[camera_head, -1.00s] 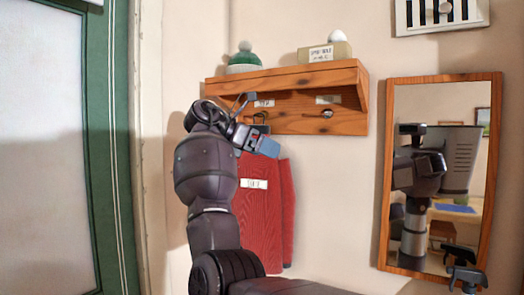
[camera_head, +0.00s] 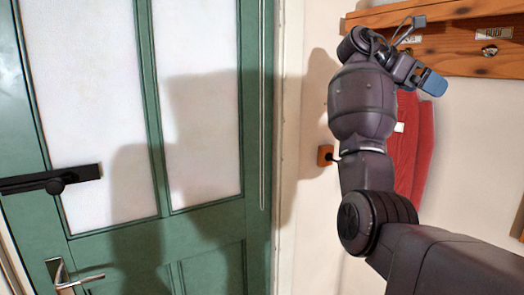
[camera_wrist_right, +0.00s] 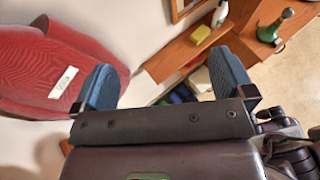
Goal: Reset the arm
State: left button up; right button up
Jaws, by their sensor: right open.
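My right arm stands in the right half of the head view, bent upward. Its gripper (camera_head: 425,52) is in front of the wooden coat shelf, near the red garment (camera_head: 412,140). In the right wrist view the two blue fingers of this gripper (camera_wrist_right: 165,80) are wide apart with nothing between them. The red garment also shows there (camera_wrist_right: 60,75), with a white label, left of the fingers and not gripped. My left gripper is not in view.
A green door (camera_head: 130,240) with frosted panes, a metal lever handle (camera_head: 68,280) and a black bar (camera_head: 50,180) fills the left. The wooden shelf (camera_head: 450,55) is at upper right. The wrist view shows a lower shelf (camera_wrist_right: 185,48) with a yellow sponge (camera_wrist_right: 200,34) and bottles.

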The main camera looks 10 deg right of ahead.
jog(key=w+a+r+m+t+h, duration=0.2)
jog(key=w+a+r+m+t, duration=0.25)
jog(key=w+m+t, duration=0.75)
jog(key=s+a+f+t+y, duration=0.1)
jog(key=a+f+t+y, duration=0.25)
jog(key=f, duration=0.45)
jog(key=s+a+f+t+y, duration=0.1)
jog(key=a+f+t+y, duration=0.2)
jog(key=f, duration=0.6)
jog(key=s+a+f+t+y, duration=0.1)
jog(key=a+f+t+y, duration=0.1)
jog(key=f+t+y, duration=0.45)
jog(key=s+a+f+m+g+y+b, duration=0.15)
jog(key=s+f, duration=0.35)
jog(key=f, duration=0.5)
jog(key=s+f+g, duration=0.2)
jog(key=s+f, duration=0.4)
jog(key=f, duration=0.3)
jog(key=s+a+f+g+y, duration=0.15)
jog(key=s+f, duration=0.35)
jog(key=f, duration=0.5)
jog(key=s+d+f+m+g+h, duration=0.1)
jog(key=s+f+g, duration=0.5)
jog(key=s+f, duration=1.4)
jog(key=s+d, duration=0.1)
jog(key=s, duration=0.3)
jog(key=shift+d+m+b, duration=0.15)
jog(key=shift+m+b, duration=0.2)
jog(key=shift+f, duration=0.1)
